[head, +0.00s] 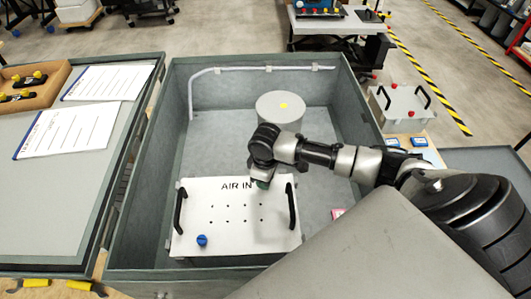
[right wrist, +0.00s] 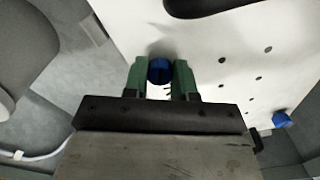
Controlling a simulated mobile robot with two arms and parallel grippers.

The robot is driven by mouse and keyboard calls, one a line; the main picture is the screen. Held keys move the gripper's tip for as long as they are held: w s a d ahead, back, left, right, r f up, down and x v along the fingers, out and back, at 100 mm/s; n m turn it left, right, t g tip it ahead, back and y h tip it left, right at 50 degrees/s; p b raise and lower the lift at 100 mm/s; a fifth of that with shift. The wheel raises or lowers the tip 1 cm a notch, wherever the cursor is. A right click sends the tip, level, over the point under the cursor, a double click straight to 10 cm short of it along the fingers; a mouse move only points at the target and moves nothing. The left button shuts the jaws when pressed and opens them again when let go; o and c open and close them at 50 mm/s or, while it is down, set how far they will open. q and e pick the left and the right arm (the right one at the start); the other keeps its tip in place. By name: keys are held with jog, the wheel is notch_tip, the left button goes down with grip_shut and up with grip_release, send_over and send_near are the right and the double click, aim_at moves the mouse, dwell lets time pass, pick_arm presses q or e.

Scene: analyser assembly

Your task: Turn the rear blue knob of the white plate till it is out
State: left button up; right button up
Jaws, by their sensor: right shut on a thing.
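The white plate (head: 240,238) lies in the grey bin, marked AIR IN, with a black handle at each side and rows of small holes. It also fills the upper right of the right wrist view (right wrist: 225,45). My right gripper (head: 262,183) is over the plate's rear edge and hides the rear knob in the head view. In the right wrist view its green fingers are shut on the rear blue knob (right wrist: 160,70), one on each side. The front blue knob (head: 202,240) stands at the plate's front left and shows at the right of the right wrist view (right wrist: 281,119). My left gripper is in neither view.
A pale pipe (head: 240,69) runs along the bin's back wall. The bin's walls (head: 140,170) surround the plate. A pink item (head: 338,213) lies right of it. Papers (head: 70,128) lie left.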

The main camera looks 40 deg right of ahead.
jog(key=n, duration=0.4)
jog(key=shift+n, duration=0.4)
jog(key=n, duration=0.4)
jog(key=shift+s+n, duration=0.1)
jog(key=shift+n, duration=0.2)
jog(key=n, duration=0.4)
jog(key=shift+f+n, duration=0.1)
jog(key=shift+n, duration=0.2)
jog(key=n, duration=0.9)
jog(key=shift+s+f, duration=0.1)
jog(key=n, duration=0.4)
jog(key=shift+n, duration=0.3)
jog(key=n, duration=0.4)
jog(key=shift+a+b, duration=0.1)
jog(key=shift+b, duration=0.25)
jog(key=shift+s+n+b, duration=0.1)
jog(key=shift+n+b, duration=0.2)
jog(key=shift+n, duration=1.8)
